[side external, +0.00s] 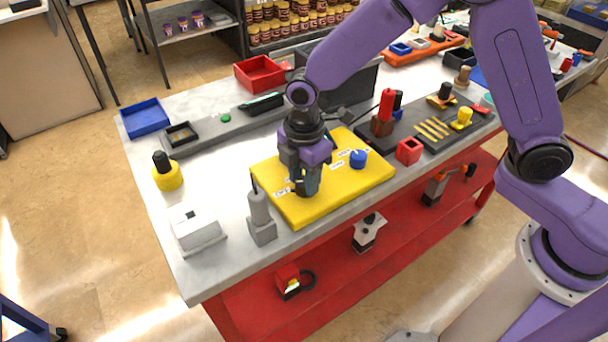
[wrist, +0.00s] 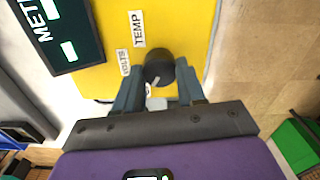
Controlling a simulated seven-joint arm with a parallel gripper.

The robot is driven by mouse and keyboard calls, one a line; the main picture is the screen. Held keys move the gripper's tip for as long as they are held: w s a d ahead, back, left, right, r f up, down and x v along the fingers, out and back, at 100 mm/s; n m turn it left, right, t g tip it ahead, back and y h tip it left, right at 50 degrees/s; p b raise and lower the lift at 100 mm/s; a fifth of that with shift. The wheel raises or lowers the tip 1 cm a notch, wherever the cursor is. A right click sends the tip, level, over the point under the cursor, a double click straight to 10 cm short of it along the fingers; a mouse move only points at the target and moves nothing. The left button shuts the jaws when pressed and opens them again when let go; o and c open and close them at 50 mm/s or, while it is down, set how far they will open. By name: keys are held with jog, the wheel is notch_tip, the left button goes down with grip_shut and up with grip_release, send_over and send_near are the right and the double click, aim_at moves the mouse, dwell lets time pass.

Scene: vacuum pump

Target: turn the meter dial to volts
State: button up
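The meter dial (wrist: 158,64) is a round black knob with a light pointer mark on a yellow panel (wrist: 187,22). In the wrist view the mark points down and to the left. The VOLTS label (wrist: 124,62) is left of the dial and the TEMP label (wrist: 138,29) is above it. Another label below is partly hidden. My gripper (wrist: 160,72) has one finger on each side of the dial, its fingertips close against it.
The dark meter display (wrist: 58,32) is beside the dial. A blue knob (side external: 358,158) stands to the right on the panel. A grey cylinder on a block (side external: 261,220) and a white box (side external: 196,229) are near the front left table edge.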

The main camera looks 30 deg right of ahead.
aim_at(304, 181)
jog(key=shift+m, duration=0.3)
jog(key=m, duration=1.1)
jog(key=shift+w+r, duration=0.1)
dwell(0.6)
jog(key=o, duration=1.1)
jog(key=shift+c, duration=0.2)
notch_tip(304, 181, up, 17)
jog(key=shift+r, duration=0.2)
